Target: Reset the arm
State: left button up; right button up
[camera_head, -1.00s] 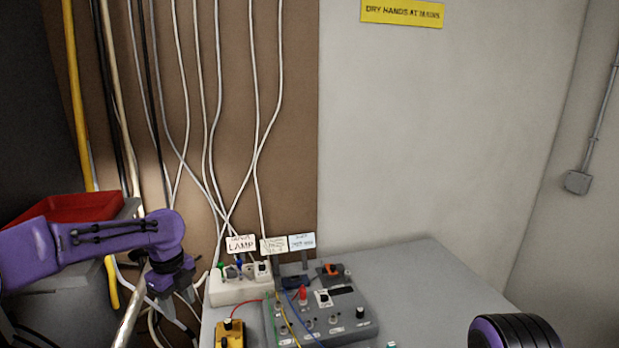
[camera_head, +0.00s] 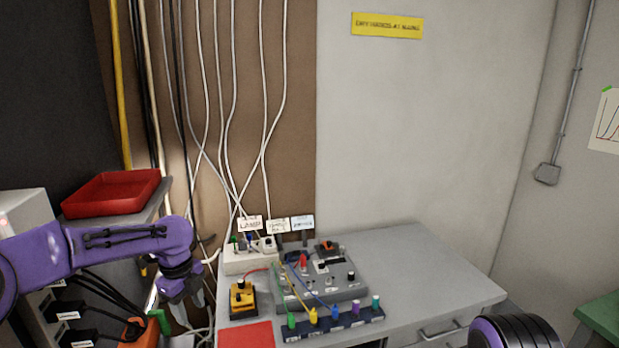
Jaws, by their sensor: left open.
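My left arm comes in from the left in purple and dark grey. Its gripper (camera_head: 191,307) points down, left of the grey bench (camera_head: 415,262). It is open, and I see nothing between its fingers. It is apart from the white power strip (camera_head: 250,257) and the yellow box (camera_head: 242,300) on the bench. Of my right arm only a rounded purple and black part shows at the bottom right; its gripper is out of view.
A grey control box (camera_head: 315,282) with wires stands on the bench, behind a row of coloured plugs (camera_head: 335,318). A red tray (camera_head: 112,192) sits on a shelf at left. Cables hang along the brown board (camera_head: 300,120). The bench's right side is clear.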

pick_arm(q)
jog(key=s+d+f+n+t+h+b, duration=0.1)
jog(key=s+d+f+n, duration=0.4)
jog(key=f, duration=0.4)
jog(key=s+d+f+n+h+b, duration=0.1)
jog(key=s+d+f+n+h, duration=0.15)
jog(key=d+f+n, duration=0.55)
jog(key=s+d+f+n+t+b, duration=0.1)
jog(key=s+d+f+n, duration=0.3)
jog(key=f, duration=0.7)
jog(key=s+a+f+n+y+b, duration=0.25)
jog(key=s+a+f+n, duration=0.45)
jog(key=s, duration=0.6)
jog(key=s+a+n+t+y+b, duration=0.1)
jog(key=s+a+n+y, duration=0.3)
jog(key=s+a, duration=0.8)
jog(key=shift+s+a+n+y, duration=0.3)
jog(key=shift+s+n, duration=0.3)
jog(key=shift+s, duration=0.4)
